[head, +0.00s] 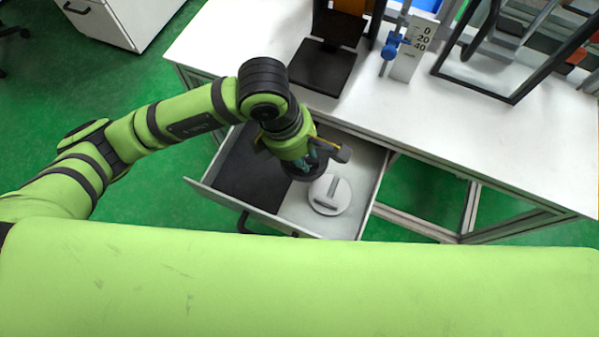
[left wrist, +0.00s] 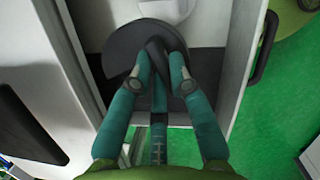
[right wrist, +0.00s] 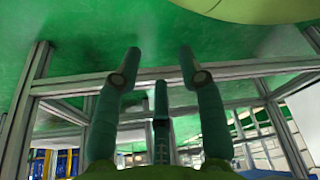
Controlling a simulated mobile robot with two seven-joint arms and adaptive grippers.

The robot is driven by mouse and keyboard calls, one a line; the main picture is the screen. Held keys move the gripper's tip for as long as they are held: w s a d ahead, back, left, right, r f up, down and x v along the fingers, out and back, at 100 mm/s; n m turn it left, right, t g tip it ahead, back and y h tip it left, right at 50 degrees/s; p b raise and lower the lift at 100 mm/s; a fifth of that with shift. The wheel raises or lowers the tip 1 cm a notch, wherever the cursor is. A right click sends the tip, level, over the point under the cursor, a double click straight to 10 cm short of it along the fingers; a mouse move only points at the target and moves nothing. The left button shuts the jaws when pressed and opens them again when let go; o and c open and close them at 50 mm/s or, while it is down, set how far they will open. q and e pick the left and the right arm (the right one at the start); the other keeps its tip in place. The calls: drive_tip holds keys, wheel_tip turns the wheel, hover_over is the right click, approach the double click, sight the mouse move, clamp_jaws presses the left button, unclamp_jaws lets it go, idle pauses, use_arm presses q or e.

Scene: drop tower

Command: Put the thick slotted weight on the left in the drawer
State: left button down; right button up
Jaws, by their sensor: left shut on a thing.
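The drawer (head: 376,185) is pulled open below the table. My left gripper (head: 316,160) is over the drawer and shut on a dark, round slotted weight. This dark weight (head: 297,175) is partly hidden by the gripper in the head view. In the left wrist view the dark weight (left wrist: 121,48) sits at the fingertips (left wrist: 160,62), with a raised bar between them. A pale round slotted weight (head: 322,205) lies on the drawer's light floor, just beside the dark one. My right gripper (right wrist: 157,65) is open and empty, under a metal frame in the right wrist view.
The drawer's left part has a dark floor (head: 245,175). The white table (head: 440,135) holds a dark stand (head: 322,68), a scale plate (head: 410,55) with a blue clamp (head: 391,46), and a black frame (head: 480,93). A white cabinet (head: 130,20) stands at the back left.

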use_arm(q)
drive_tip(key=shift+w+a+f, duration=0.2)
drive_tip(key=shift+f, duration=0.1)
drive_tip(key=shift+w+a+f+p, duration=0.1)
drive_tip(key=shift+w+a+f, duration=0.25)
drive_tip(key=shift+a+f, duration=1.45)
drive_tip(key=shift+w+a+f+p, duration=0.1)
drive_tip(key=shift+w+a+f, duration=0.3)
drive_tip(key=shift+a+f, duration=1.3)
drive_tip(key=shift+w+a+f+p, duration=0.1)
drive_tip(key=shift+w+a+f, duration=0.25)
drive_tip(key=shift+a+f, duration=1.45)
use_arm(e)
drive_tip(key=shift+s+f, duration=0.1)
drive_tip(key=shift+s, duration=0.6)
use_arm(q)
drive_tip(key=c, duration=1.3)
unclamp_jaws()
drive_tip(key=shift+s+a+f, duration=0.15)
drive_tip(key=shift+f, duration=0.05)
drive_tip(key=shift+o, duration=0.7)
use_arm(e)
drive_tip(key=shift+w, duration=0.2)
use_arm(q)
drive_tip(key=shift+r, duration=0.1)
